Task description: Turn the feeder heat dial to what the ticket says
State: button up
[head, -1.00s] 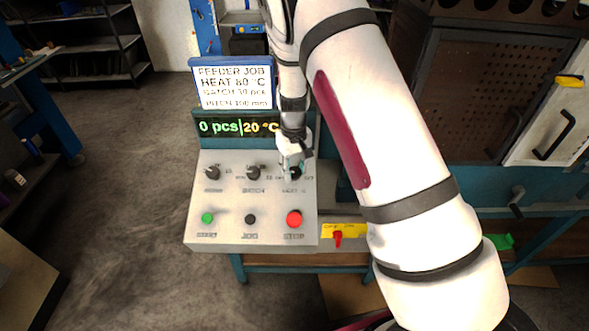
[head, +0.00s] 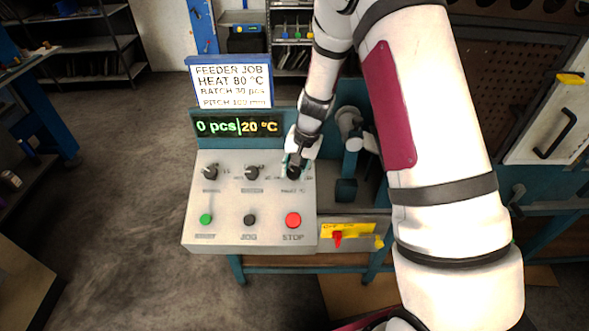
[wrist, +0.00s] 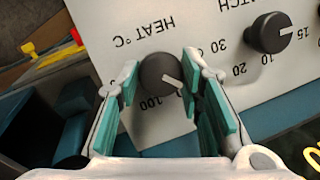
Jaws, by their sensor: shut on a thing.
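The job ticket (head: 232,85) is a blue-framed white card reading HEAT 80 °C, BATCH 30 pcs, PITCH 100 mm. The display (head: 238,126) below it reads 0 pcs and 20 °C. The black heat dial (head: 293,173) is the rightmost of three dials on the grey panel (head: 230,205). My gripper (head: 295,160) reaches down onto it. In the wrist view the heat dial (wrist: 158,88) sits between the teal pads of my gripper (wrist: 160,72), which is shut on it. Its white mark points to the lower right there; a 100 label shows beside it, and other scale numbers are hidden.
The pitch dial (wrist: 269,33) is close beside the heat dial. A red stop button (head: 293,220), black jog button (head: 250,220) and green button (head: 206,219) line the panel's front.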

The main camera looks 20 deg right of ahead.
jog(key=shift+m+t, duration=0.3)
jog(key=shift+m, duration=0.8)
jog(key=shift+a, duration=0.1)
jog(key=o, duration=1.1)
jog(key=shift+o, duration=0.2)
jog(key=v, duration=1.2)
